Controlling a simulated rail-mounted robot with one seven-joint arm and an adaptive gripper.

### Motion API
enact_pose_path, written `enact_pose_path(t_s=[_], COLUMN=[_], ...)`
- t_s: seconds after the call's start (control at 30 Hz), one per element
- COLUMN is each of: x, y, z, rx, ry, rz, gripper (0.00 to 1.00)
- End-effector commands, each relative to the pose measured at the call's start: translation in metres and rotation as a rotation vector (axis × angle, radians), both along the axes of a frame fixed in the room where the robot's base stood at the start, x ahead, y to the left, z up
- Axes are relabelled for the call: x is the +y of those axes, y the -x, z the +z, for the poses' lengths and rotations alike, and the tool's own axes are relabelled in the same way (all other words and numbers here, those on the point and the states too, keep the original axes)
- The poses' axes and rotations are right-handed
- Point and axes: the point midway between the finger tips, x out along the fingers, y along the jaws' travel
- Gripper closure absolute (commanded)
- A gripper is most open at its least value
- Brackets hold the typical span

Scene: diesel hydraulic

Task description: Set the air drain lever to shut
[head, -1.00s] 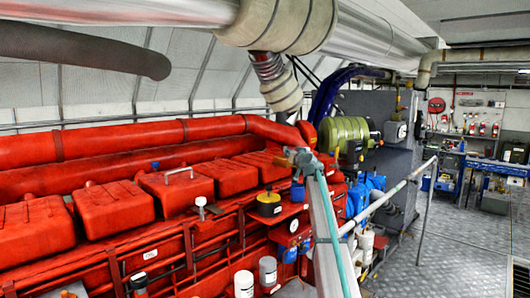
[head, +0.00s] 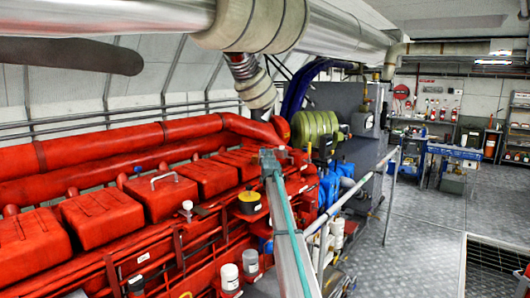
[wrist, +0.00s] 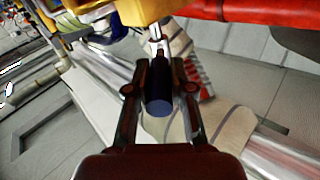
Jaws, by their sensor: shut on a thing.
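In the wrist view, a lever (wrist: 158,103) with a dark, blue-ended cylindrical grip hangs between my fingers. A thin silver stem joins it to a yellow body (wrist: 143,10) at the top edge. My gripper (wrist: 160,78) is shut on this grip, with one finger on each side. The lever cannot be made out there.
A large silver pipe with beige wrapping (head: 250,22) runs overhead. A handrail (head: 352,190) stands right of my arm. Green ribbed drums (head: 318,130) and a grey cabinet (head: 350,105) stand behind. The metal walkway (head: 425,225) at right is clear, with a dark floor opening (head: 490,262).

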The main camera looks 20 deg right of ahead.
Motion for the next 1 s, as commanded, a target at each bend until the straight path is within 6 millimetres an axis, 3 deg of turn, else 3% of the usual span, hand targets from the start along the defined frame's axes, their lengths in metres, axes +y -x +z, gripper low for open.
enact_pose_path(t_s=[0.53, 0.57, 0.7, 1.0], x=[0.0019, 0.0019, 0.0018, 0.0015], y=[-0.0033, -0.0033, -0.0032, -0.0026], z=[0.0001, 0.0001, 0.0001, 0.0000], rx=[-0.001, -0.001, -0.001, 0.000], ry=[-0.001, -0.001, 0.000, 0.000], rz=[-0.006, -0.006, -0.006, -0.006], gripper=[1.00, 0.76, 0.53, 0.53])
